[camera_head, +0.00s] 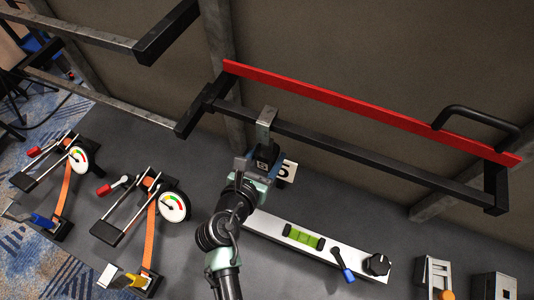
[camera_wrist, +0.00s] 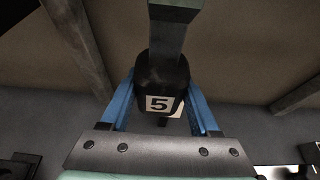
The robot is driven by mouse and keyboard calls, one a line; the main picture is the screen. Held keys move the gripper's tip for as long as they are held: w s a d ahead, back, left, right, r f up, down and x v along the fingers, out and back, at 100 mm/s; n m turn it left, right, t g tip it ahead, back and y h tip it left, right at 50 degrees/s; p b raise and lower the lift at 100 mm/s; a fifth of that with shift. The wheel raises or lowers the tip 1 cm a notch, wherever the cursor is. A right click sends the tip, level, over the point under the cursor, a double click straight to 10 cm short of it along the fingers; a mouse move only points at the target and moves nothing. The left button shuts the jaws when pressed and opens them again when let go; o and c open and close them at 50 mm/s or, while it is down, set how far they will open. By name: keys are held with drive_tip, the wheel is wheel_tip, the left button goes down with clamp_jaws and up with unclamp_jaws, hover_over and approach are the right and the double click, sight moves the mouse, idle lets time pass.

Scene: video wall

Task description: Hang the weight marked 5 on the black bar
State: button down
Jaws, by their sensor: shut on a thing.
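The weight marked 5 (camera_wrist: 161,75) is a dark rounded body with a white label reading 5 and a grey flat metal hook (camera_head: 267,117) on top. My gripper (camera_head: 258,166) is shut on the weight, its blue fingers on both sides of the body in the wrist view (camera_wrist: 161,108). The black bar (camera_head: 350,151) runs slantwise below a red strip. In the head view the top of the hook overlaps the bar near its left end. I cannot tell whether the hook rests on the bar. My gripper and arm hide the weight's lower part.
A red strip (camera_head: 340,101) and a black handle (camera_head: 470,120) lie behind the bar. A level with a green vial (camera_head: 304,238) lies below right. Two gauge devices with orange straps (camera_head: 152,232) stand at left.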

drive_tip(key=shift+c, duration=1)
unclamp_jaws()
drive_tip(key=shift+r, duration=0.2)
drive_tip(key=shift+o, duration=0.8)
drive_tip(key=shift+s+f, duration=0.15)
drive_tip(key=shift+f, duration=0.2)
drive_tip(key=v, duration=1.3)
drive_tip(key=shift+b, duration=0.45)
